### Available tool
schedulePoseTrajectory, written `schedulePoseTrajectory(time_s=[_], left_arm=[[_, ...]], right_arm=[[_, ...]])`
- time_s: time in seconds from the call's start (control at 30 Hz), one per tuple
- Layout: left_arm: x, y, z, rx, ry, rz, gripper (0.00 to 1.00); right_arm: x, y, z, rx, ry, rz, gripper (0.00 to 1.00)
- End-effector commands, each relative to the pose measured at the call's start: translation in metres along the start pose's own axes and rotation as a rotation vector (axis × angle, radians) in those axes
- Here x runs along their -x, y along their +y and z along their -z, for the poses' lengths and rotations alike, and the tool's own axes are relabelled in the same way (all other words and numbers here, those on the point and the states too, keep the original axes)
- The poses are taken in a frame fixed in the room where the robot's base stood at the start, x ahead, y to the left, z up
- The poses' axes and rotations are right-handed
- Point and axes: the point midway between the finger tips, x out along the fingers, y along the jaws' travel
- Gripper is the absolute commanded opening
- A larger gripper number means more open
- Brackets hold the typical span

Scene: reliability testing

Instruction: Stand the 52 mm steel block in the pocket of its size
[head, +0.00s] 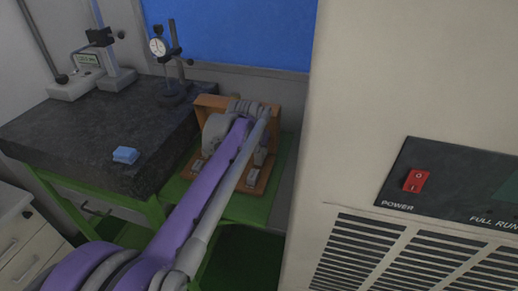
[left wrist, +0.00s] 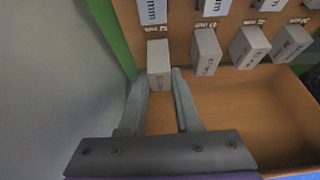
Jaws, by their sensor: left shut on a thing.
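My left gripper (left wrist: 159,76) shows in the left wrist view with its two fingers on either side of a grey steel block (left wrist: 158,56). It is shut on this block, the leftmost in a row. The block is upright in line with the other blocks, at the end of the wooden case (left wrist: 232,108). A small number label above it looks like 52, upside down. The fingers hide part of its sides, and I cannot tell whether its foot is seated in a pocket. In the head view my arm covers much of the case (head: 212,101) and hides the gripper.
Several other steel blocks (left wrist: 206,50) stand to the right of the held one. A dark granite table (head: 95,135) carries a blue block (head: 125,155) and a dial gauge stand (head: 173,60). A large beige cabinet (head: 350,100) stands close on the right.

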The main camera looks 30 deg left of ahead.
Motion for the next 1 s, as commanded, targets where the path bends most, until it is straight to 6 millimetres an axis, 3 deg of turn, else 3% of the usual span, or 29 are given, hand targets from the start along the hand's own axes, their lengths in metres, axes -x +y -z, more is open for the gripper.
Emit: schedulePoseTrajectory(time_s=[0.83, 0.87, 1.0], left_arm=[[-0.011, 0.000, -0.006, 0.000, 0.001, 0.000, 0.00], [-0.011, 0.000, -0.006, 0.000, 0.001, 0.000, 0.36], [-0.011, 0.000, -0.006, 0.000, 0.001, 0.000, 0.61]], right_arm=[[-0.005, 0.000, -0.004, 0.000, -0.003, 0.000, 0.85], [-0.005, 0.000, -0.004, 0.000, -0.003, 0.000, 0.85], [-0.005, 0.000, -0.004, 0.000, -0.003, 0.000, 0.85]])
